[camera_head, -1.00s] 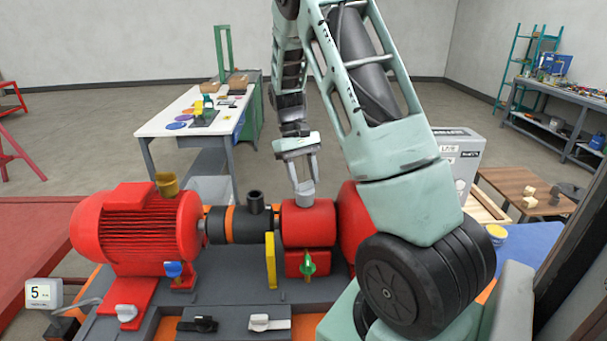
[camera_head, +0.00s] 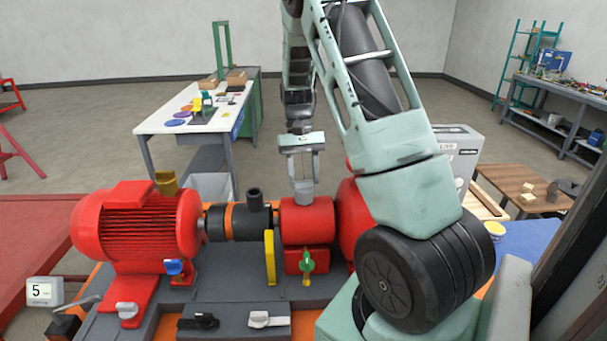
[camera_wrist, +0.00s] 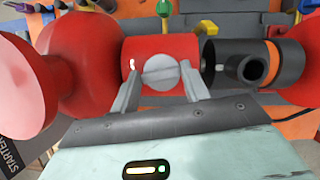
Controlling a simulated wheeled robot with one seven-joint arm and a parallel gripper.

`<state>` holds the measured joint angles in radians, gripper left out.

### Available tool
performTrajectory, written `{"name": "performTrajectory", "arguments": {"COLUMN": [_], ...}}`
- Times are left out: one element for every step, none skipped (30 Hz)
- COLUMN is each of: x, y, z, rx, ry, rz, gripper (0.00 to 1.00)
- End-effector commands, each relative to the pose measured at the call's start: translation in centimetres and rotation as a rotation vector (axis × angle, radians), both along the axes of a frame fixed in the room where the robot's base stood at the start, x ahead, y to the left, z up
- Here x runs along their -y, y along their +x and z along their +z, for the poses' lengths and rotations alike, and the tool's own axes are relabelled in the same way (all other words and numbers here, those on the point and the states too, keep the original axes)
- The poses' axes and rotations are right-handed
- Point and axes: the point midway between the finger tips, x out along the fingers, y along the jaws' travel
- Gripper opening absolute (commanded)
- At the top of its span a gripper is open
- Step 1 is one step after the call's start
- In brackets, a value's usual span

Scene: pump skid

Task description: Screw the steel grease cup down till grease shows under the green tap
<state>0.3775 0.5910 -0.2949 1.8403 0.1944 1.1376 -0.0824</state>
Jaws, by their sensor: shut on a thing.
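The steel grease cup (camera_head: 303,188) sits upright on top of the red bearing housing (camera_head: 307,222). In the wrist view its round grey top with a bar or slot across it (camera_wrist: 160,73) lies between my fingers. My gripper (camera_head: 303,181) points down from above and is shut on the cup, one finger on each side. The green tap (camera_head: 307,259) is on the front of the red block under the housing, with a small brass-coloured spout below it. I cannot make out any grease there.
A red motor (camera_head: 138,228) stands left, with a black coupling (camera_head: 236,224) and upright black pipe stub beside the housing. A yellow lever (camera_head: 270,257) stands close to the housing's left side. A larger red casing (camera_head: 352,215) is close on the right, partly behind my arm.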

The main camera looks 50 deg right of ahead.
Motion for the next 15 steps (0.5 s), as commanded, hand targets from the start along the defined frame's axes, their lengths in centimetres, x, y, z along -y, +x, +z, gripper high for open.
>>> {"name": "performTrajectory", "arguments": {"x": [0.11,0.11,0.12,0.12,0.12,0.12,0.11,0.10,0.09,0.08,0.07,0.06,0.06,0.06,0.06], "y": [0.13,0.13,0.14,0.14,0.14,0.14,0.13,0.12,0.11,0.10,0.09,0.08,0.07,0.07,0.09], "z": [0.10,0.10,0.10,0.10,0.11,0.10,0.10,0.09,0.08,0.07,0.06,0.06,0.05,0.05,0.08], "rx": [0.005,0.006,0.006,0.006,0.006,0.006,0.005,0.005,0.004,0.004,0.003,0.003,0.003,0.003,0.003], "ry": [-0.004,-0.004,-0.004,-0.004,-0.004,-0.004,-0.004,-0.004,-0.003,-0.003,-0.002,-0.002,-0.002,-0.002,-0.001], "rz": [0.000,0.001,0.001,0.001,0.001,0.001,0.001,0.001,0.001,0.001,0.001,0.001,0.001,0.001,0.002], "gripper": [0.23,0.23,0.23,0.23,0.54,0.65,0.67,0.67,0.67,0.67,0.67,0.67,0.67,0.67,0.67]}}
